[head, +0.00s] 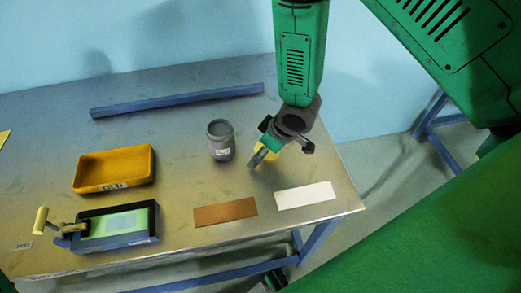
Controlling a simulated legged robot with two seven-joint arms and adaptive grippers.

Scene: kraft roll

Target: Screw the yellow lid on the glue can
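The grey glue can (221,140) stands upright on the table, its round top facing up and a small label on its side. The yellow lid (268,153) shows to the right of the can, partly covered by a finger of my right gripper (272,155). This gripper points down beside the can, apart from it. I cannot tell whether its fingers are closed on the lid or whether the lid touches the table. My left gripper cannot be made out.
A yellow tray (117,188) sits on the metal table (180,195) at left. A dark device with a green screen (118,223) and yellow handle lies before it. A blue bar (178,100) lies behind. Brown (225,212) and white (305,195) strips lie near the front edge.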

